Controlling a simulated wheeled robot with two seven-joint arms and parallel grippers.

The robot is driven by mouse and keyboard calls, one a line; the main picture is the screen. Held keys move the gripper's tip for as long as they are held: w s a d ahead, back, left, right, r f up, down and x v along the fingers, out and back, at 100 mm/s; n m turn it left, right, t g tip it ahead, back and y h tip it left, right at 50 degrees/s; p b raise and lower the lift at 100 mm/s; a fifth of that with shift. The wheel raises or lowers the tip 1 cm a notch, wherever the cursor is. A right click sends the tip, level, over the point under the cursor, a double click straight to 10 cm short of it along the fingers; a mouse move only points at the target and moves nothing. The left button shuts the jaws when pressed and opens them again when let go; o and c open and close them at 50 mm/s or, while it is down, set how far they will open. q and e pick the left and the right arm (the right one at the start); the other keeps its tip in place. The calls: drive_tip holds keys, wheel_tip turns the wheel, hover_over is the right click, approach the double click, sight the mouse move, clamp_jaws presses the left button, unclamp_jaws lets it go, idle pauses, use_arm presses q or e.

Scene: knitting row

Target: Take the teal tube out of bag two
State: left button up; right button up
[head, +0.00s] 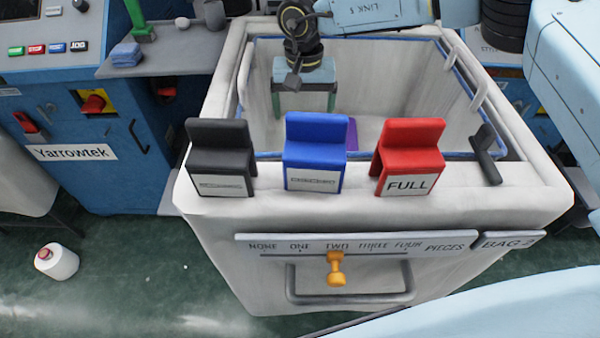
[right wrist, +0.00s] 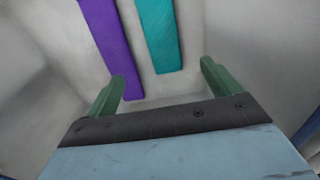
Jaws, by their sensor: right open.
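The teal tube (right wrist: 158,35) lies in the bag in the right wrist view, as a flat strip running away from the fingers. A purple tube (right wrist: 106,45) lies just left of it; a bit of purple (head: 351,133) shows in the head view behind the blue clip. The teal tube cannot be made out in the head view. My right gripper (head: 303,108) is inside bag two, pointing down. Its green fingers are open, and in the right wrist view (right wrist: 162,75) the near end of the teal tube appears between them. My left gripper is not in view.
The pale bag (head: 220,205) has a BAG 2 label (head: 508,240). Black (head: 220,150), blue (head: 316,140) and red FULL (head: 409,150) clips sit on its front rim. An orange knob (head: 336,268) is at TWO. A blue machine (head: 95,160) stands left; a white cone (head: 57,262) is on the floor.

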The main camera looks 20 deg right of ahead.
wheel_tip(320, 180, down, 8)
drive_tip(key=shift+r+b, duration=0.1)
drive_tip(key=shift+b, duration=0.85)
drive_tip(key=f, duration=0.2)
drive_tip(key=f+b, duration=0.1)
drive_tip(key=f, duration=0.1)
drive_tip(key=f+b, duration=0.1)
drive_tip(key=shift+s+a+f, duration=0.1)
drive_tip(key=shift+a+f, duration=0.2)
drive_tip(key=shift+f, duration=0.45)
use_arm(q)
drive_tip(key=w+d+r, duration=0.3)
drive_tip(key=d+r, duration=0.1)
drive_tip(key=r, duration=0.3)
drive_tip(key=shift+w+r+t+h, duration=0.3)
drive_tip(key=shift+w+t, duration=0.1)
use_arm(e)
drive_tip(key=shift+r, duration=0.1)
drive_tip(key=c, duration=1.1)
